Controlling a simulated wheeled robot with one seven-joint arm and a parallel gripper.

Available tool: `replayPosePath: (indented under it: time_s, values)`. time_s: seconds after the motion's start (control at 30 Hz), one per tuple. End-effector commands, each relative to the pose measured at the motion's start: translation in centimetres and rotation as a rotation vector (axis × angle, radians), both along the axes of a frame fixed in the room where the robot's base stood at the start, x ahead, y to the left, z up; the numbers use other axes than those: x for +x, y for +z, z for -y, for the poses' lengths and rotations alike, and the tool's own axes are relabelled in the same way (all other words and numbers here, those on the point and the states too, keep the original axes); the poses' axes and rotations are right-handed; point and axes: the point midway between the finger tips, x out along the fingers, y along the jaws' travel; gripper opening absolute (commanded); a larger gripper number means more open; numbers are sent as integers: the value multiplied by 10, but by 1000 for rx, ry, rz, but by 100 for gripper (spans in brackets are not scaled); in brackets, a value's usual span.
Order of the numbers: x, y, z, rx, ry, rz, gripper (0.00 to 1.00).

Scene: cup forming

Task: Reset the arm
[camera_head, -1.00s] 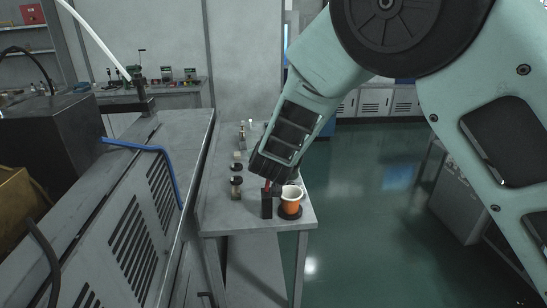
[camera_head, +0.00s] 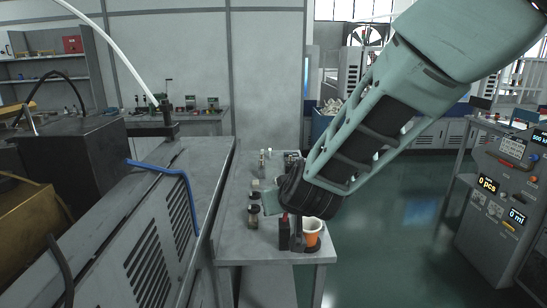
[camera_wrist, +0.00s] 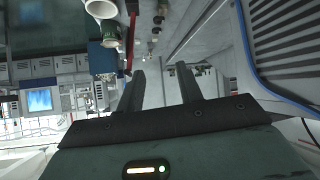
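My arm reaches in from the upper right in the head view, with its wrist over the near part of a narrow grey table (camera_head: 262,246). My gripper (camera_wrist: 160,88) has its two dark fingers apart in the wrist view, with nothing between them. An orange cup with a white rim (camera_head: 312,232) stands upright near the table's front right corner, just below my wrist. A white cup rim (camera_wrist: 102,9) shows at the top left of the wrist view, apart from the fingers.
A black block with a red top (camera_head: 284,234) stands left of the cup. Small jars (camera_head: 254,213) line the table behind it. A grey vented machine with a blue cable (camera_head: 186,190) flanks the table's left. A control cabinet (camera_head: 500,205) stands right, past open floor (camera_head: 400,235).

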Motion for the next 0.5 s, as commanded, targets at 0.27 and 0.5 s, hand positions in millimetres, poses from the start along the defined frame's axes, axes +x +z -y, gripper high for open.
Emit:
replayPosePath:
  time_s: [0.27, 0.5]
  values:
    - [-193, -18, 9, 20, 341, -534, 36]
    - [-298, -32, 80, -223, 382, -795, 36]
